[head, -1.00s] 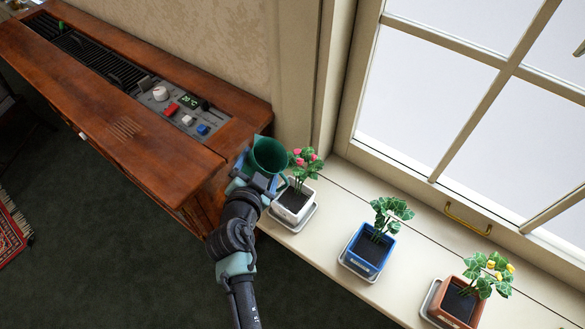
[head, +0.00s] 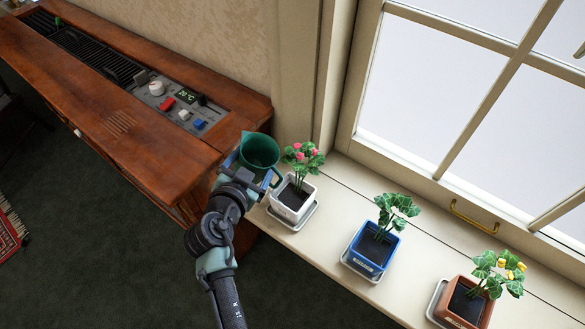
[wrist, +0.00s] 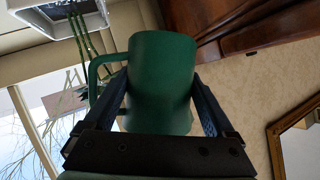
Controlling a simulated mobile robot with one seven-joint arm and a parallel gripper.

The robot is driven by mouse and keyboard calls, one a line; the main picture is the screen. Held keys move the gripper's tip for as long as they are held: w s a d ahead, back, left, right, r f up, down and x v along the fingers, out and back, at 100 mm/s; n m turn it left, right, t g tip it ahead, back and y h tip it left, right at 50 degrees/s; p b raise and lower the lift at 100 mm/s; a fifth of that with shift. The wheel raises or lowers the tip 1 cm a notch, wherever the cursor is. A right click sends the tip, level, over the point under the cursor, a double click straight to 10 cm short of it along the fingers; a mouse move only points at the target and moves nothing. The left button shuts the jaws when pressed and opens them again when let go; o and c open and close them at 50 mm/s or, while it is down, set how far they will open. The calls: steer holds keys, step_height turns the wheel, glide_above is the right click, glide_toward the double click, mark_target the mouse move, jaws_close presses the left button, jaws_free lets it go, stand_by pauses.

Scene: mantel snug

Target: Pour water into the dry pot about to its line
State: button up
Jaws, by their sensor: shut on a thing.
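My gripper (head: 246,176) is shut on a green jug (head: 260,150) and holds it upright, or nearly so, at the left end of the windowsill. The jug fills the middle of the wrist view (wrist: 160,85), between the two fingers. Just right of it stands a white pot (head: 292,198) with a pink-flowered plant. A blue pot (head: 371,250) with a leafy plant stands in the middle. A terracotta pot (head: 464,303) with yellow flowers stands at the right. Each pot sits on a saucer. The soil looks dark in all three. I cannot make out the water in the jug or any pot line.
A wooden cabinet (head: 130,125) with a grille and a control panel (head: 178,105) stands close on the left of the jug. The window (head: 445,100) with a brass handle (head: 474,217) rises behind the sill (head: 330,240). The sill between the pots is clear.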

mark_target(241, 153)
steer(key=shift+w+a+r+n+h+p, duration=0.1)
steer(key=shift+a+r+n+h+p, duration=0.1)
steer(key=shift+a+r+n+h, duration=0.3)
steer(key=shift+w+a+r+n+h+p, duration=0.1)
steer(key=shift+a+r+n+h+p, duration=0.15)
steer(key=shift+r+n, duration=0.35)
steer(key=shift+a+r+n+h, duration=0.3)
steer(key=shift+r+n, duration=0.2)
steer(key=shift+r, duration=0.2)
